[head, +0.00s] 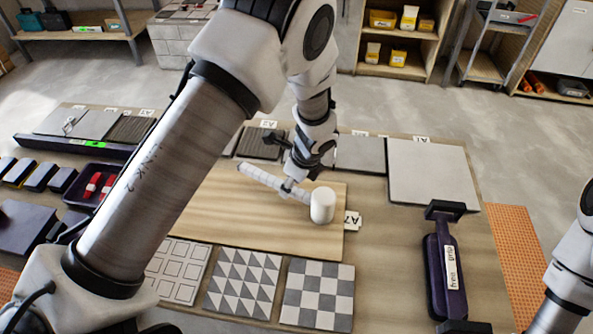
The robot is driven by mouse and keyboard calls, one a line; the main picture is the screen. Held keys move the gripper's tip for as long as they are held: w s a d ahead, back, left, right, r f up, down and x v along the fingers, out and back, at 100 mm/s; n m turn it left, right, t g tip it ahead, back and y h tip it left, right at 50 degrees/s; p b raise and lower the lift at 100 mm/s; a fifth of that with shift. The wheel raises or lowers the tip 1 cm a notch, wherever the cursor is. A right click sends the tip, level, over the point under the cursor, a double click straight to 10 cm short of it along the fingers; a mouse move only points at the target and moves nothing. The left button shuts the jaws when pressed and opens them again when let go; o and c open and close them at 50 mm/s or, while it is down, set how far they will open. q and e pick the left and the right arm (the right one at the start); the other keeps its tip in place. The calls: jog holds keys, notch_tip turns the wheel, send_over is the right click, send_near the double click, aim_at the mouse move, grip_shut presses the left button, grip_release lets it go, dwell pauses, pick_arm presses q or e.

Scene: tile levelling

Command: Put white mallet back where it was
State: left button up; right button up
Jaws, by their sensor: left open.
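The white mallet (322,205) lies on the light wooden board (230,215) in the middle of the table. Its pale handle points up and to the left, and its cylindrical white head is at the right end, near the board's right edge. My left gripper (287,186) is open, just over the handle near its middle. The fingers are small in the picture, so I cannot tell whether they touch the handle.
Patterned tiles (318,293) lie in front of the board. Grey tiles (360,154) lie behind it, with a large pale tile (432,172) at the back right. A dark purple tool (436,262) lies at the right. A purple tray (84,203) with red items sits at the left.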

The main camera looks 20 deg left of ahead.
pick_arm(q)
jog(key=v, duration=0.8)
jog(key=shift+d+r, duration=0.1)
